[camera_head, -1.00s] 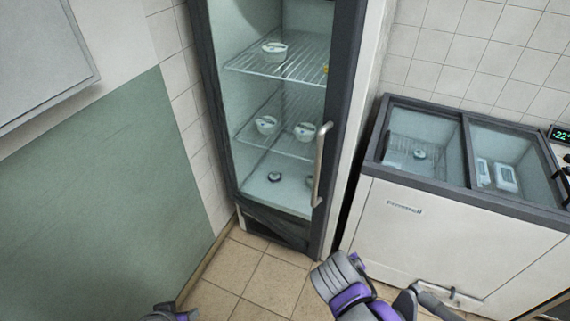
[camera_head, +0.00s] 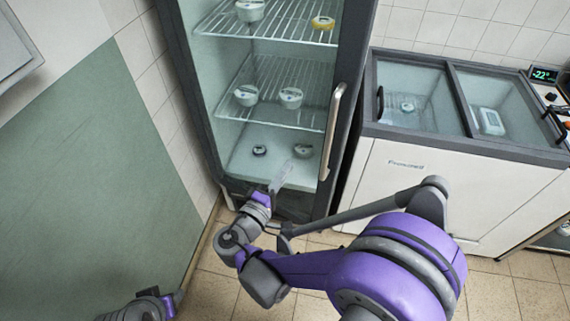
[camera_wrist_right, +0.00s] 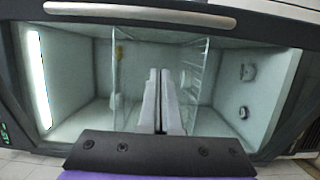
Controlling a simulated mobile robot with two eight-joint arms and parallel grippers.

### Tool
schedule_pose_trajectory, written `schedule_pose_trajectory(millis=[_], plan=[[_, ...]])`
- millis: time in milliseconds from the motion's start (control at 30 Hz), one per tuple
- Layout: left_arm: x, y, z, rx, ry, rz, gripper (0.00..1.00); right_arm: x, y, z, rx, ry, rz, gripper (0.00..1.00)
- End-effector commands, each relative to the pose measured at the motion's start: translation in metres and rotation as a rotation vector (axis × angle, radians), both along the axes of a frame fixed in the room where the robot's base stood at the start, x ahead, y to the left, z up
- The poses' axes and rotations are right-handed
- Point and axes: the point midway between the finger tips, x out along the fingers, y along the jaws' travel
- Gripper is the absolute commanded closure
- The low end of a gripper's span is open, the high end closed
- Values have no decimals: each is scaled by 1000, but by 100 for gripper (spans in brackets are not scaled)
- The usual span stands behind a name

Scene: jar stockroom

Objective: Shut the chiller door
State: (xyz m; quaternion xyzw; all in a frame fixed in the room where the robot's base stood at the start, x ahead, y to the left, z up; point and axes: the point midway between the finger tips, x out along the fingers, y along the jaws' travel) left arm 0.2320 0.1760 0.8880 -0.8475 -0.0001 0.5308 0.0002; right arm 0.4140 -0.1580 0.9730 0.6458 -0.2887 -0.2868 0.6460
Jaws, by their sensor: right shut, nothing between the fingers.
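The chiller is the tall upright cabinet in the head view. Its glass door (camera_head: 205,110) has a dark frame and a long pale handle (camera_head: 333,130) on the right side. The door stands near the cabinet front; I cannot tell for certain whether a small gap is open at the handle side. My right gripper (camera_head: 283,177) is shut and empty, in front of the lower part of the door, left of the handle. In the right wrist view its fingers (camera_wrist_right: 161,102) are together before the glass, with the handle (camera_wrist_right: 140,14) across the top.
Several jars, including a white one (camera_head: 246,95) and a yellow one (camera_head: 323,22), stand on the chiller shelves. A white chest freezer (camera_head: 440,185) with sliding glass lids stands to the right. A green-and-white wall (camera_head: 90,180) is close on the left. Tiled floor shows below.

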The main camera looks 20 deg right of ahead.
Motion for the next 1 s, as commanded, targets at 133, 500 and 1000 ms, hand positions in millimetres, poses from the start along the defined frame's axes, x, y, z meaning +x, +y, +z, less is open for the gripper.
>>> schedule_pose_trajectory(millis=[133, 500, 1000], plan=[[1, 0, 6, 0, -3, 0, 50, 22, -26, 1, 0, 0, -6, 100], [4, 0, 16, 0, -7, 0, 50, 68, -76, 1, 1, 1, -3, 100], [4, 0, 18, 0, -8, 0, 50, 77, -86, 0, 1, 1, 0, 100]])
